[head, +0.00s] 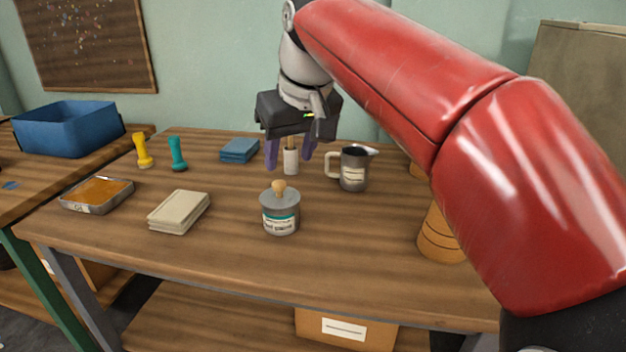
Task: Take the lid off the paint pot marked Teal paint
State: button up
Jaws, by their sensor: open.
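The paint pot (281,218) stands upright on the wooden table (350,245). It is a grey pot with a pale label and a teal band; the label text is too small to read surely. Its grey lid (268,197) with a round wooden knob (279,187) sits on top. My gripper (289,162) is open above the table, behind and above the pot, with its purple fingers pointing down. A white cylindrical thing (290,161) shows between the fingers; I cannot tell whether they touch it. My gripper is apart from the lid.
A metal jug (354,168) stands right of my gripper. A wooden drum (440,236) is partly behind my arm. The table front is clear.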

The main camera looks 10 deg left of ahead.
aim_at(279, 183)
jog(key=x, duration=0.2)
jog(key=b+x, duration=0.1)
jog(key=x, duration=0.2)
jog(key=a+b+x, duration=0.1)
jog(key=x, duration=0.2)
jog(key=shift+w+r, duration=0.2)
jog(key=shift+w, duration=0.2)
jog(key=shift+c, duration=0.2)
grip_shut()
jog(key=shift+r, duration=0.1)
